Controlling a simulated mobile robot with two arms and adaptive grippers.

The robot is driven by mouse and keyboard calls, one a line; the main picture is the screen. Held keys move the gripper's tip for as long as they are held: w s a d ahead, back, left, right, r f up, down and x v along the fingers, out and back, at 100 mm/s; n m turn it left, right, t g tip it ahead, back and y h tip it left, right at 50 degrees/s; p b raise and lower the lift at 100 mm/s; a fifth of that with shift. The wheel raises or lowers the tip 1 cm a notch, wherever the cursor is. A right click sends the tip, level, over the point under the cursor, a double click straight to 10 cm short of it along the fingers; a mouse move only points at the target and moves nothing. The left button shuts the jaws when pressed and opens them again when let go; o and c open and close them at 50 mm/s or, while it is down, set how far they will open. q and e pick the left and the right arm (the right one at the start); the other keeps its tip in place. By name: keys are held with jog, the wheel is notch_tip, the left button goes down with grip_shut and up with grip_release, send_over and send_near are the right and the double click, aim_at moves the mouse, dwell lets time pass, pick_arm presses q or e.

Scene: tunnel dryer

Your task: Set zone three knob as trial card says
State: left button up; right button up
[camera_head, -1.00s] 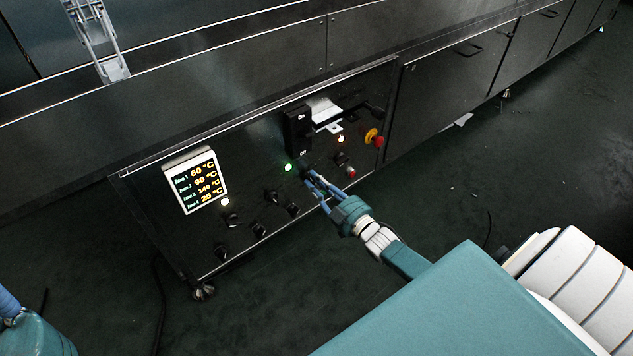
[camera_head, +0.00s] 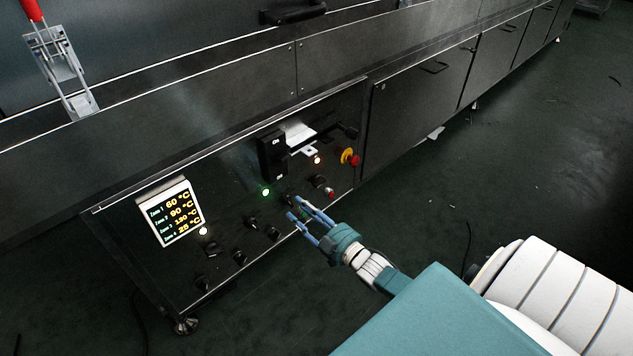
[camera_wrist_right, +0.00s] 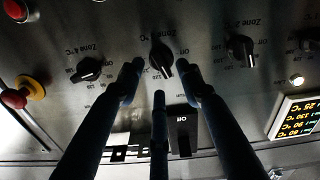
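The zone three knob (camera_wrist_right: 160,60) is black, with its label upside down in the wrist view; in the head view the knob (camera_head: 288,200) is beside my fingertips. My right gripper (camera_head: 296,207) is open in front of it. In the wrist view its fingers (camera_wrist_right: 160,78) are spread around the knob; I see no clear contact. The display (camera_head: 175,213) appears to read 60, 90, 130 and 25 °C for zones one to four. A white sheet or card (camera_head: 298,133) lies behind the black switch; its text is unreadable. My left gripper is out of view.
The zone four knob (camera_wrist_right: 90,68) and zone two knob (camera_wrist_right: 240,50) flank the zone three knob. A black on/off switch (camera_head: 271,158) and a red emergency button (camera_head: 350,157) stick out of the panel.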

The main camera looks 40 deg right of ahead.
jog(key=s, duration=0.9)
jog(key=shift+d, duration=0.35)
